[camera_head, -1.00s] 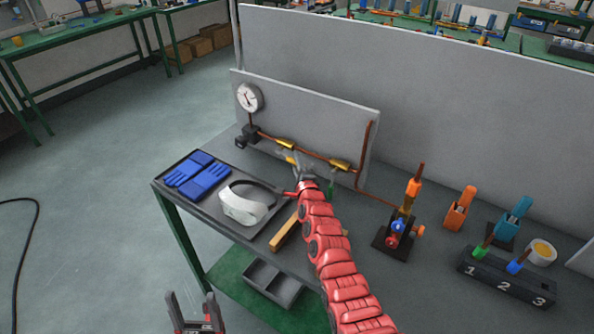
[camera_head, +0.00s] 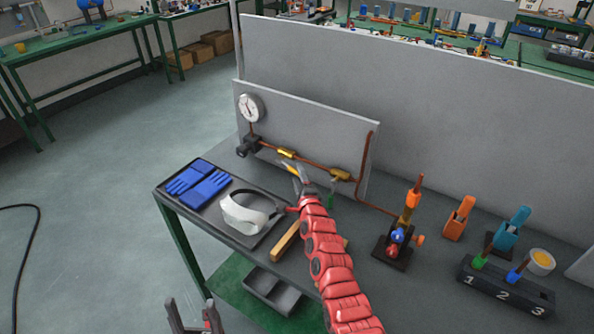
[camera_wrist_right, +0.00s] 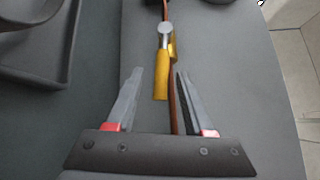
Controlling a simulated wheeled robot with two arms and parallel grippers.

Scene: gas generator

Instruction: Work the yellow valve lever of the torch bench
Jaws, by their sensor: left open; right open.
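The yellow valve lever (camera_wrist_right: 161,78) shows in the right wrist view below a round grey pivot on the copper pipe. Its lower end lies between my right gripper's fingertips (camera_wrist_right: 160,72) in the picture, with a gap on both sides. In the head view the lever (camera_head: 289,167) is small and partly hidden by my right gripper (camera_head: 298,174), which is open at the pipe panel. I cannot tell how deep the lever sits between the fingers. My left gripper (camera_head: 192,318) is open and empty at the bottom left, away from the bench (camera_head: 225,262).
A gauge (camera_head: 250,107) and brass fittings (camera_head: 340,174) sit on the panel's pipe. A tray with a white visor (camera_head: 245,219) and blue gloves (camera_head: 205,187) lies left; a torch stand (camera_head: 395,245) stands right.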

